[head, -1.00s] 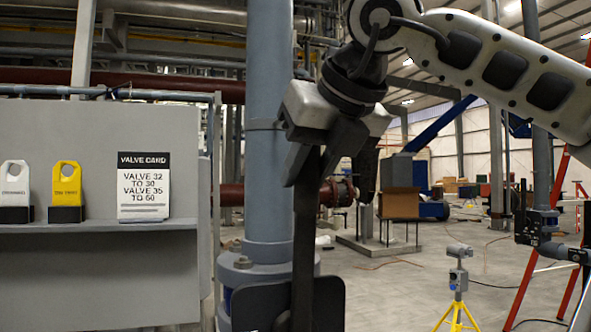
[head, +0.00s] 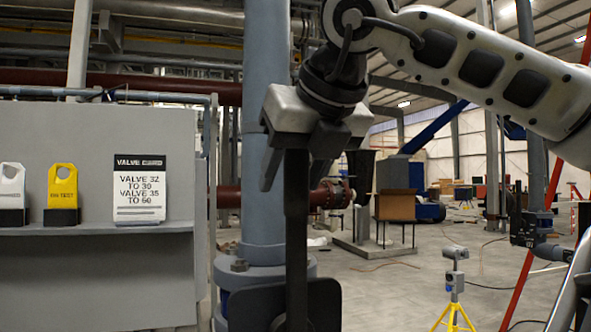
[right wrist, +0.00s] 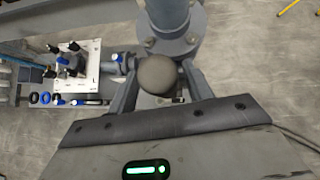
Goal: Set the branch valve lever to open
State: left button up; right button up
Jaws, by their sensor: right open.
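A dark, near-upright bar (head: 297,230), which looks like the branch valve lever, stands in front of the grey-blue pipe. It rises from a dark plate (head: 325,303) at the bottom of the head view. My right gripper (head: 296,172) is over its top end, pointing down, with a finger on each side. In the right wrist view a rounded grey-brown knob (right wrist: 158,76), probably the lever's end, sits between the open fingers. I cannot tell whether either finger touches it. The lever's markings do not show. My left gripper is not in view.
A valve card (head: 139,188) reading "Valve 32 to 30, Valve 35 to 60" stands on the grey shelf (head: 100,229), beside a yellow tag (head: 62,188) and a white tag (head: 12,187). The pipe (head: 265,220) is close behind the lever.

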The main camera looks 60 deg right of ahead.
jog(key=p+v, duration=0.1)
jog(key=v, duration=1.5)
jog(key=shift+p, duration=0.35)
jog(key=shift+d, duration=0.1)
